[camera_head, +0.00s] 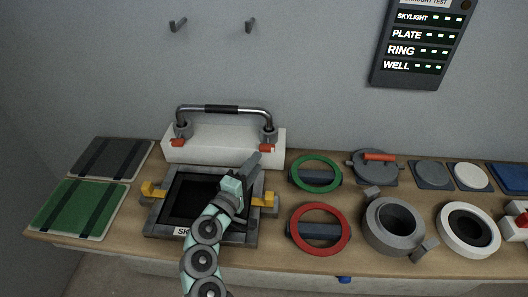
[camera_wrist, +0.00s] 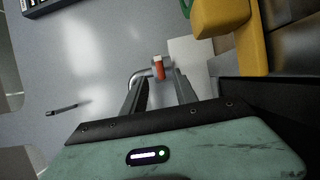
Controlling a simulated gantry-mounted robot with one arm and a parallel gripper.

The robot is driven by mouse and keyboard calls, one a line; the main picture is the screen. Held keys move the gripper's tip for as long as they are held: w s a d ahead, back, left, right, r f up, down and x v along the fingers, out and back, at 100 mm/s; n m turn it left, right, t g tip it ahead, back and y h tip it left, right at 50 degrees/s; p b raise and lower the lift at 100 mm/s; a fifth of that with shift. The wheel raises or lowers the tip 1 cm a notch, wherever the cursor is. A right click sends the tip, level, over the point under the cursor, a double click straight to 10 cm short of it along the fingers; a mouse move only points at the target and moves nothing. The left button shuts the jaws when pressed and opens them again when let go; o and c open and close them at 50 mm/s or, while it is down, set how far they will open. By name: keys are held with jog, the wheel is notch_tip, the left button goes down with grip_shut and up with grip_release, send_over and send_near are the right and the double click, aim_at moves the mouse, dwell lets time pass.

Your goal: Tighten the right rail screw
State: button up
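The metal rail (camera_head: 223,109) with a dark grip stands on a white block (camera_head: 222,150) at the back of the bench. The right rail screw (camera_head: 267,147) has a red head at the foot of the rail's right post. The left screw (camera_head: 177,142) has a similar red head. My gripper (camera_head: 254,160) is in front of and just below the right screw. In the wrist view my gripper (camera_wrist: 160,88) has its two dark fingers apart with nothing between them. The red screw (camera_wrist: 160,69) shows just beyond the fingertips, roughly centred, apparently not touched.
A dark-framed hatch (camera_head: 160,215) with yellow clamps (camera_head: 264,198) lies below my gripper. The right clamp is close in the wrist view (camera_wrist: 228,20). A green ring (camera_head: 292,174) and a red ring (camera_head: 292,228) lie to the right. A lit status board (camera_head: 420,82) hangs on the wall.

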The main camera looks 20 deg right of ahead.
aim_at(265, 151)
jog(key=shift+x, duration=2.8)
jog(key=shift+c, duration=0.3)
grip_shut()
